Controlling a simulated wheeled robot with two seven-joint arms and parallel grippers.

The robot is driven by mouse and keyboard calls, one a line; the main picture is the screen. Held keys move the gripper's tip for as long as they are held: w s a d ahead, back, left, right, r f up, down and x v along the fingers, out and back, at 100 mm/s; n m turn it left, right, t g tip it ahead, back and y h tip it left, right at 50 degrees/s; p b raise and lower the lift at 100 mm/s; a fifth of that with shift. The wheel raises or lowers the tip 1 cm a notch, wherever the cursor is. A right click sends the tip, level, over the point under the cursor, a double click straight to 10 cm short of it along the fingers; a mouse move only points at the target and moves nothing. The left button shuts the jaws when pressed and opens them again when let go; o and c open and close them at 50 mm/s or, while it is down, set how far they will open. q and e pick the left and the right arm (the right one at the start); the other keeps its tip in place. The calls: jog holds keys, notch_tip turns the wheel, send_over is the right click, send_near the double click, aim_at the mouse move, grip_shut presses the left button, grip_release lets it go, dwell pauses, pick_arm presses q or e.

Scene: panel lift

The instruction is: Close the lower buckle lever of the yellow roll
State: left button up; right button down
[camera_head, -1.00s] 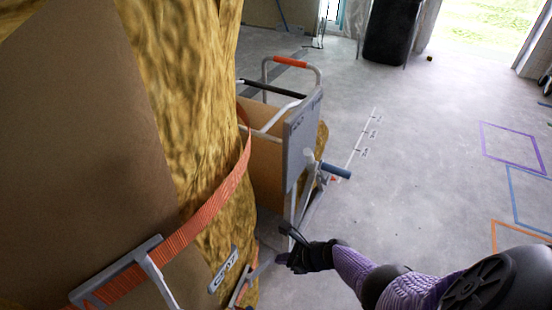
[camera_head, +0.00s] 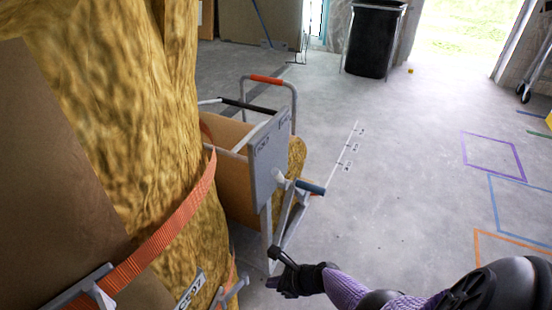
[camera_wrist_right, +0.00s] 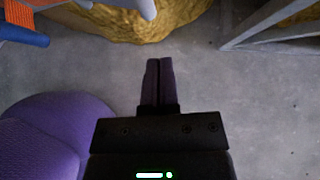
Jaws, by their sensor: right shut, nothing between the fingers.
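The yellow roll (camera_head: 140,110) stands tall on the left of the head view, with an orange strap (camera_head: 175,225) around it. A grey buckle (camera_head: 95,285) sits on the strap at the lower left. A second grey lever-like part (camera_head: 230,290) shows low at the roll's right edge, partly cut off by the frame; it may be the lower buckle lever. My right gripper (camera_head: 272,284) is just right of that part, apart from it, over the floor. In the right wrist view its fingers (camera_wrist_right: 158,66) are together and empty. My left gripper is out of view.
A panel lift (camera_head: 268,160) with a blue handle (camera_head: 310,187) stands behind my right gripper. A black bin (camera_head: 375,42) is at the back. Yellow material (camera_wrist_right: 140,28) and grey bars show at the top of the wrist view.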

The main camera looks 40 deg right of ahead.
pick_arm(q)
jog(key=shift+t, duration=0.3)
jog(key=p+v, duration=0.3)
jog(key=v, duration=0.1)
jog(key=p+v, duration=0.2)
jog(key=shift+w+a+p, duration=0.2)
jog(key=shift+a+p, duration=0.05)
jog(key=shift+p, duration=0.1)
pick_arm(e)
jog(key=v, duration=0.9)
jog(key=shift+d+r, duration=0.3)
jog(key=shift+d, duration=0.05)
